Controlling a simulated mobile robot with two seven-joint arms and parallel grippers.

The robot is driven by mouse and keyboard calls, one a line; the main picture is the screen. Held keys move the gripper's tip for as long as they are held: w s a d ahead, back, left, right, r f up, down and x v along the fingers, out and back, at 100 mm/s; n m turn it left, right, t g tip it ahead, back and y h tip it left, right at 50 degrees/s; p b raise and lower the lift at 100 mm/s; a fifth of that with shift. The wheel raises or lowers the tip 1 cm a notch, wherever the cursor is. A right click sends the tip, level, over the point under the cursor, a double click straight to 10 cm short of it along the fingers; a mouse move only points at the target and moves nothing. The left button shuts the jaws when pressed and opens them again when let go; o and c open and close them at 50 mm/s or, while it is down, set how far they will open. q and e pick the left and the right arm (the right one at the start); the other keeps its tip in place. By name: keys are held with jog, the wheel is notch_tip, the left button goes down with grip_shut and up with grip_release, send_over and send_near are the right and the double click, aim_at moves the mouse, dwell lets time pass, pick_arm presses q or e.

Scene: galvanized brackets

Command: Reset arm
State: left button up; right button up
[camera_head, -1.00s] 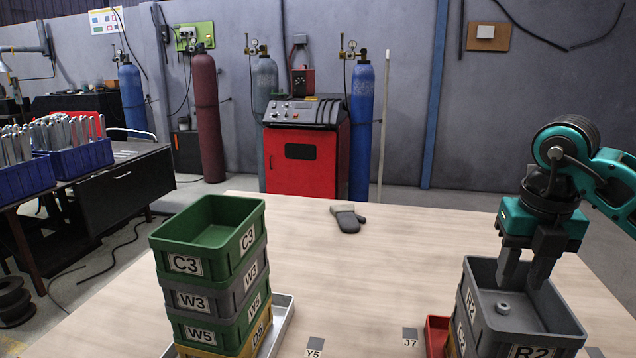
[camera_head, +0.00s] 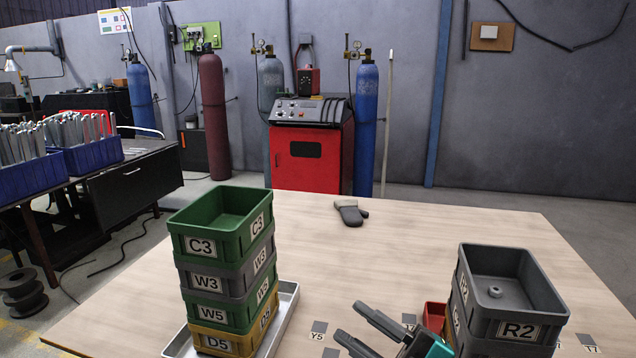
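My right gripper (camera_head: 346,322) is low in the head view, near the bottom edge, between the two bin stacks. It is teal with dark grey fingers that point to the upper left. The fingers are apart with nothing between them, and the rest of the arm is mostly cut off by the frame. It is left of the grey R2 bin (camera_head: 520,331) and clear of it. My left gripper is not in view.
A stack of bins stands on a metal tray (camera_head: 288,300) at left, topped by the green C3 bin (camera_head: 198,246). The R2 bin holds a small round grey piece (camera_head: 495,292). A red bin (camera_head: 434,315) sits beside it. A glove (camera_head: 349,213) lies near the far edge; mid-table is clear.

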jog(key=d+f+m+t+h, duration=0.65)
jog(key=f+m+h, duration=0.5)
jog(key=m, duration=0.25)
jog(key=s+d+f+m+g+h, duration=0.2)
jog(key=s+f, duration=0.3)
jog(key=f, duration=0.3)
jog(key=s+d+f+m+g+h, duration=0.3)
jog(key=s+f, duration=0.3)
jog(key=f, duration=0.2)
jog(key=shift+s+m+g, duration=0.25)
jog(key=shift+m+g, duration=0.25)
jog(key=shift+g, duration=0.15)
jog(key=shift+h, duration=0.25)
